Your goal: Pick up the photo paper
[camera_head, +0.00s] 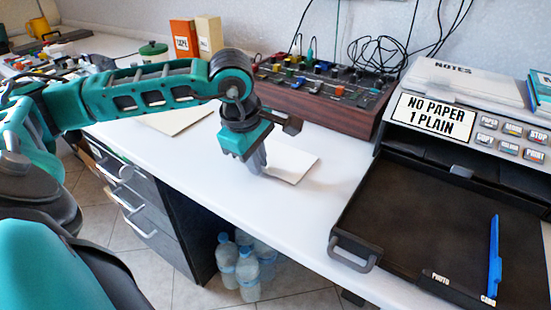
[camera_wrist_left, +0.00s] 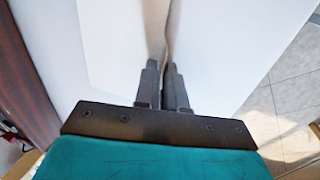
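A white sheet of paper (camera_head: 292,163) lies on the white desk, just right of my left fingertips in the head view. In the wrist view the sheet (camera_wrist_left: 112,45) shows on the left, with its edge running up to the fingers. My left gripper (camera_head: 258,168) points down at the sheet's left edge. Its fingers (camera_wrist_left: 166,68) stand close together with a narrow gap. I cannot tell whether the sheet's edge is between them. A second, cream sheet (camera_head: 182,119) lies farther left, partly behind my arm. No label shows on either sheet. My right gripper is out of view.
A printer (camera_head: 470,108) reading "NO PAPER 1 PLAIN" stands at right. A mixer (camera_head: 330,88) with cables stands behind the sheet. Drawers (camera_head: 150,205) and water bottles (camera_head: 247,270) are below.

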